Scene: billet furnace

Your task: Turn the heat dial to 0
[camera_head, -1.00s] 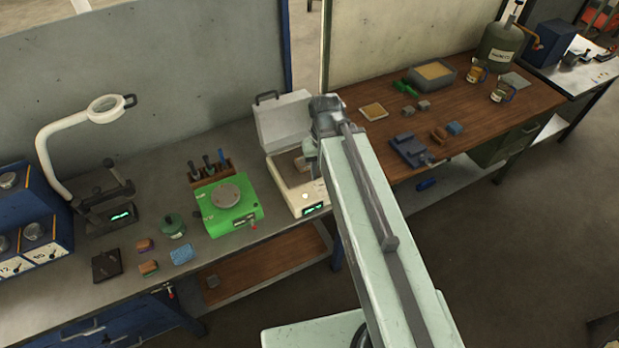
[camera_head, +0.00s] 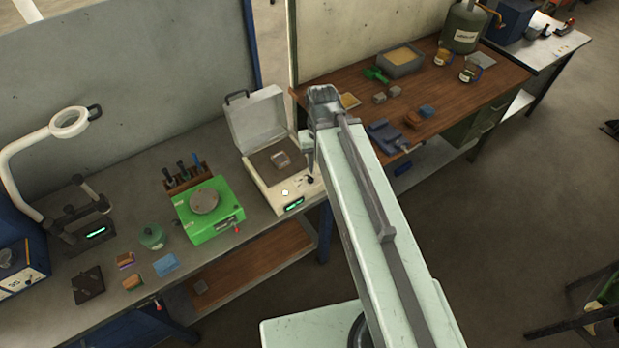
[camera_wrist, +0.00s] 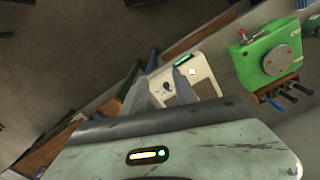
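The furnace (camera_head: 258,172) is a cream box with its lid (camera_head: 257,118) open, left of my arm in the head view. The dial (camera_wrist: 166,86) also shows in the wrist view, between the two fingers. My gripper (camera_wrist: 168,70) is open and empty, apart from the dial, above the right side of the furnace. The dial's setting is too small to read.
A green device (camera_head: 225,222) with a round plate stands left of the furnace. A tool rack (camera_head: 190,178) is behind it. A wooden table (camera_head: 473,88) with a blue-grey vise (camera_head: 385,136) is at the right. The floor (camera_head: 480,230) at the right is largely clear.

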